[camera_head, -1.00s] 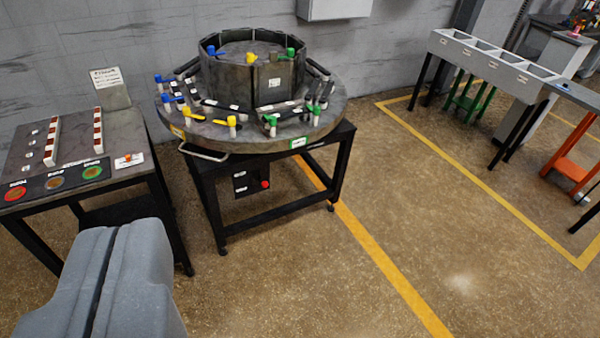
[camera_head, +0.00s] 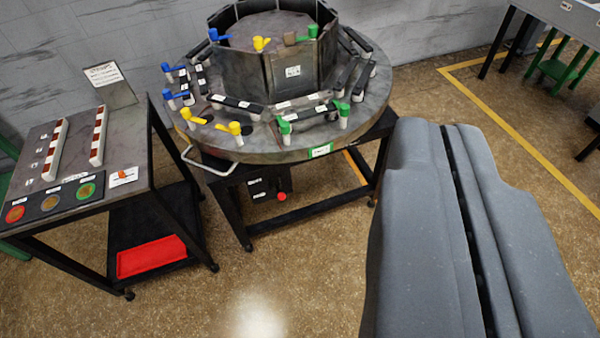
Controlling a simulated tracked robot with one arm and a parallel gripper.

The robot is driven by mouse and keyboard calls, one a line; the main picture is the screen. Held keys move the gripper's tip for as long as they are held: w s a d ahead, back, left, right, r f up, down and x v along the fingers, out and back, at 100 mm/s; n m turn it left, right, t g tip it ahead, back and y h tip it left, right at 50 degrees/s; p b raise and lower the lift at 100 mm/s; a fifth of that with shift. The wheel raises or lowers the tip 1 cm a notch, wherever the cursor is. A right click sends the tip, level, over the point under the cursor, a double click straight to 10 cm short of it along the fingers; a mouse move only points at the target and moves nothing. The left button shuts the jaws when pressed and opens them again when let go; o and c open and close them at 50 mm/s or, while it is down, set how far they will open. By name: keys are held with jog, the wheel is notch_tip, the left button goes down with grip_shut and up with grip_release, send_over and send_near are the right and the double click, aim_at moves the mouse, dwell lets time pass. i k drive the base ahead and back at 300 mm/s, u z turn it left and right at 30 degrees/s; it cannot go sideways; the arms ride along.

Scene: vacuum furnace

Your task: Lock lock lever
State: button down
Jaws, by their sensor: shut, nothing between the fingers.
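A round metal table (camera_head: 370,118) on a black frame stands at upper centre with an upright panelled metal ring (camera_head: 293,72) on it. Small levers show on the table's front: blue (camera_head: 172,95), yellow (camera_head: 192,118) and green (camera_head: 342,110), with more coloured ones on the ring. I cannot tell which one is the lock lever. My gripper (camera_head: 442,128) is the large grey pair of fingers at lower right, shut and empty. It looms close to the camera, right of the round table in the picture, and hides part of the floor. I see no contact with any lever.
A side table (camera_head: 85,160) at left carries a panel of coloured round buttons (camera_head: 52,198) and striped bars. A red tray (camera_head: 150,257) lies on its lower shelf. A metal handle (camera_head: 207,165) juts from the round table's front. Open floor lies at lower centre.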

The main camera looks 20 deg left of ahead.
aim_at(281, 196)
jog(key=u, duration=0.35)
jog(key=i, duration=0.9)
jog(key=u, duration=0.7)
